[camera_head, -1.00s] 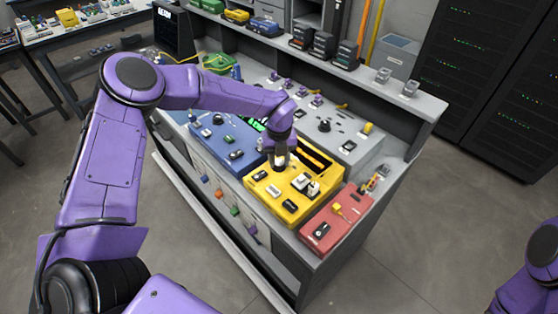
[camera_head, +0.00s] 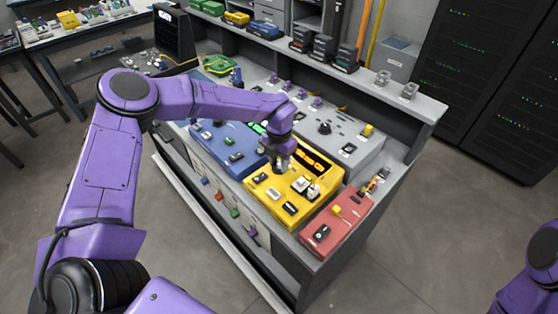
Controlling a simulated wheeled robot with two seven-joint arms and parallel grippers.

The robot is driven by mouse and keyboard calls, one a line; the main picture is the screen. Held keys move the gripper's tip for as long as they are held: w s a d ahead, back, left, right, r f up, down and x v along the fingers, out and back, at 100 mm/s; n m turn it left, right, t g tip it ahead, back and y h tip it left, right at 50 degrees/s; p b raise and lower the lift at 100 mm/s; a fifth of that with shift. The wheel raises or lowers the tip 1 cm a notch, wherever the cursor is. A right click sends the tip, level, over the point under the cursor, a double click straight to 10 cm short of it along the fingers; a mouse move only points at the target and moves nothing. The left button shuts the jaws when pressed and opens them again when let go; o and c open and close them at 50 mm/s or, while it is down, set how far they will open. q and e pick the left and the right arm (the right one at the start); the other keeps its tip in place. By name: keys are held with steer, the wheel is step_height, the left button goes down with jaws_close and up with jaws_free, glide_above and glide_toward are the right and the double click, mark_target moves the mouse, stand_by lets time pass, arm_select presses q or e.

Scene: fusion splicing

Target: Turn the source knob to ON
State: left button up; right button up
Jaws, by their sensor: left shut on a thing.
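My left arm reaches in from the left, and my left gripper (camera_head: 279,167) points down at the far left part of the yellow unit (camera_head: 262,190). Its fingers are shut on a small knob on that unit, which I take to be the source knob. The fingers hide the knob, so its pointer and any ON mark cannot be read. The yellow unit also carries black switches (camera_head: 290,208) and a pale connector block (camera_head: 302,186). My right gripper is out of view; only a purple part of my right arm shows at the lower right.
A blue unit (camera_head: 232,142) lies left of the yellow one, and a red unit (camera_head: 323,233) lies right of it. A grey panel with a black knob (camera_head: 324,127) stands behind. A raised shelf (camera_head: 410,102) runs along the bench's back. Dark racks (camera_head: 475,85) stand behind right.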

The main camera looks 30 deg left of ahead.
mark_target(279, 164)
arm_select(q)
steer(key=shift+m, duration=0.6)
steer(key=o, duration=1)
steer(key=shift+o, duration=0.2)
steer(key=shift+r, duration=0.1)
steer(key=shift+w+r, duration=0.1)
steer(key=shift+r, duration=0.3)
step_height(279, 164, up, 10)
steer(key=b, duration=0.2)
steer(key=shift+f, duration=0.2)
steer(key=shift+f, duration=0.1)
